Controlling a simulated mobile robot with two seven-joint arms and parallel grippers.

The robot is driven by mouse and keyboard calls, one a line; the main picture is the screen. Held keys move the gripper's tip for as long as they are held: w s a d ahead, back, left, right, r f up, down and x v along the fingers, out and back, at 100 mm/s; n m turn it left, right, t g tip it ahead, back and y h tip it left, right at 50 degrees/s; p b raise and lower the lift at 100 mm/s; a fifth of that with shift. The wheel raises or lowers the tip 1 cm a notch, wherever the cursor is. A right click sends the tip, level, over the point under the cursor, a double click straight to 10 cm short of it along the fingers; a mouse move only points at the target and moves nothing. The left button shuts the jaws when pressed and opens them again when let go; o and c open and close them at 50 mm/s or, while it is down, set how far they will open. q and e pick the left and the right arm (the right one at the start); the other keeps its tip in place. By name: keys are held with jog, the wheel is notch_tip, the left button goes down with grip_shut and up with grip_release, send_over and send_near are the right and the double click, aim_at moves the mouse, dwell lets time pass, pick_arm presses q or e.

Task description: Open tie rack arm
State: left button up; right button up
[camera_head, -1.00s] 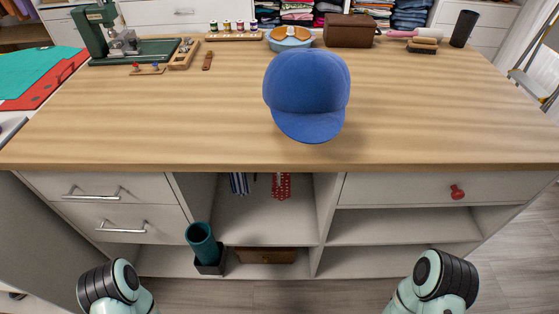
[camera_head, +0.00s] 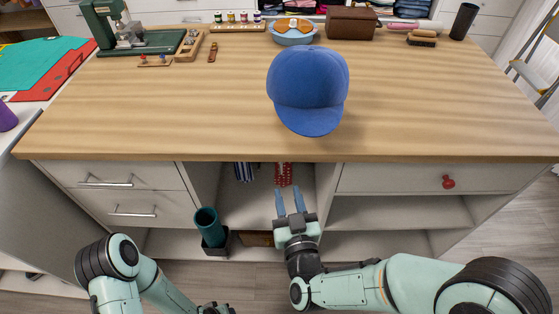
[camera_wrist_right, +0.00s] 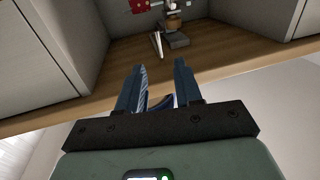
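In the head view a blue striped tie (camera_head: 243,171) and a red dotted tie (camera_head: 284,173) hang in the middle cubby under the tabletop. The tabletop hides what they hang from. My right gripper (camera_head: 290,190) is open and empty in front of this cubby, below the red tie. In the right wrist view its fingers (camera_wrist_right: 157,82) are apart and point into the cubby. Part of the red tie (camera_wrist_right: 138,5) shows there at the top, beside a thin pale bar (camera_wrist_right: 158,45) that may be the rack arm.
The wooden tabletop (camera_head: 180,110) overhangs the cubbies; a blue cap (camera_head: 309,88) rests on it. Drawers (camera_head: 110,175) flank the cubby on the left, and a drawer with a red knob (camera_head: 448,181) on the right. A teal cylinder (camera_head: 208,227) stands in a dark holder below.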

aim_at(281, 169)
pick_arm(q)
jog(key=shift+g, duration=0.7)
jog(key=s+f, duration=0.1)
jog(key=s+f+b, duration=0.1)
jog(key=s, duration=0.1)
jog(key=shift+s+a+f, duration=0.1)
jog(key=shift+a+f, duration=0.15)
jog(key=shift+f, duration=0.15)
pick_arm(e)
jog(key=w, duration=0.3)
jog(key=w+a, duration=0.1)
jog(key=w, duration=0.3)
jog(key=w+a, duration=0.1)
jog(key=w, duration=0.3)
jog(key=shift+a, duration=0.1)
grip_shut()
